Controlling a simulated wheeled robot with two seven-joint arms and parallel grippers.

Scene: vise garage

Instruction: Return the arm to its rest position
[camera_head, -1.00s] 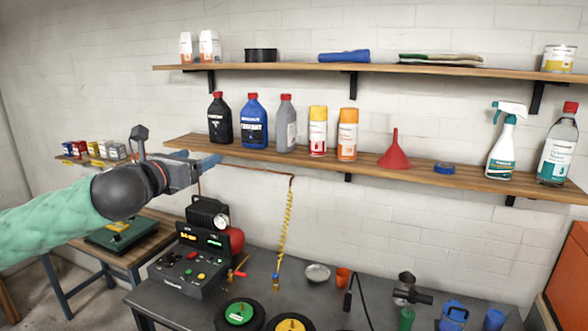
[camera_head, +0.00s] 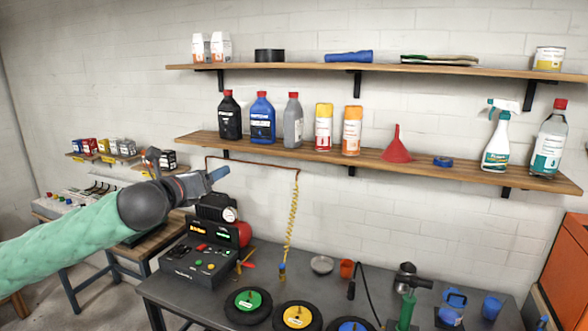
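My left gripper (camera_head: 215,176) is at the end of the green-sleeved arm that comes in from the left. It is in the air in front of the wall, just below the left end of the lower shelf (camera_head: 380,161) and above the black compressor unit (camera_head: 200,255). Its blue fingertips are seen from the side, so I cannot tell whether they are open or shut. No object shows in them. My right gripper is not in view.
The dark workbench (camera_head: 265,262) holds the compressor, several wheels including a green-hubbed one (camera_head: 248,303), and a blue cup (camera_head: 491,307). A yellow coiled hose (camera_head: 291,225) hangs near my gripper. Bottles and a red funnel (camera_head: 397,146) stand on the lower shelf.

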